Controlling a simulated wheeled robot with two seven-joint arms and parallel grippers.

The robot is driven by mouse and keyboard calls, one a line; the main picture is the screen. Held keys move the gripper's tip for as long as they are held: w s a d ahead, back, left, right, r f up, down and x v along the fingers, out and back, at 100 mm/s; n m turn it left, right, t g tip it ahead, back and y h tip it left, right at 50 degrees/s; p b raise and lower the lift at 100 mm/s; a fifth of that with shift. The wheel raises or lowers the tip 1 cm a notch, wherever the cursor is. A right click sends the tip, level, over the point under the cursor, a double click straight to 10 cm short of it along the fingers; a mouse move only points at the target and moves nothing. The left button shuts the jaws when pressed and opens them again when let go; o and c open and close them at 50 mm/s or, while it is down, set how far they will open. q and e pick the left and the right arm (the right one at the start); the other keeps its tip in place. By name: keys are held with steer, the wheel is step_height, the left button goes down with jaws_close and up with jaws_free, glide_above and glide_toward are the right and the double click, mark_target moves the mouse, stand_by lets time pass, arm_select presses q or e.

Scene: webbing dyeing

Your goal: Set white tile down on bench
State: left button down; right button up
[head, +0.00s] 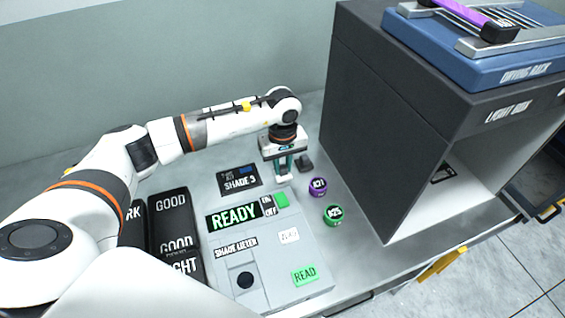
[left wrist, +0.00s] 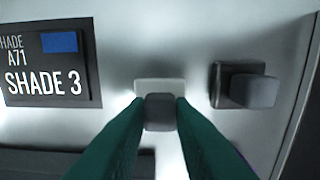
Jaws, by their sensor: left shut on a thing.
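My left gripper (head: 285,168) points down over the bench (head: 343,208), behind the shade meter (head: 262,262). Its green fingers (left wrist: 160,115) are shut on the grey knob of the white tile (left wrist: 160,85). In the head view the white tile (head: 284,178) shows as a small pale edge under the fingers. The tile is at or just above the bench top; I cannot tell whether it touches. My right gripper is not in view.
A dark tile with a grey knob (left wrist: 250,88) lies just right of the white tile. The SHADE 3 card (head: 239,180) lies left. Purple (head: 318,187) and green (head: 333,215) round pieces sit nearer. The dark light box (head: 375,130) stands on the right.

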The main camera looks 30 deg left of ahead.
mark_target(283, 167)
arm_select(q)
steer(key=shift+f, duration=0.15)
steer(key=c, duration=1.3)
jaws_free()
steer(key=shift+o, duration=0.2)
steer(key=shift+r, duration=0.35)
step_height(283, 167, up, 12)
steer(key=b, duration=0.3)
steer(key=shift+f, duration=0.15)
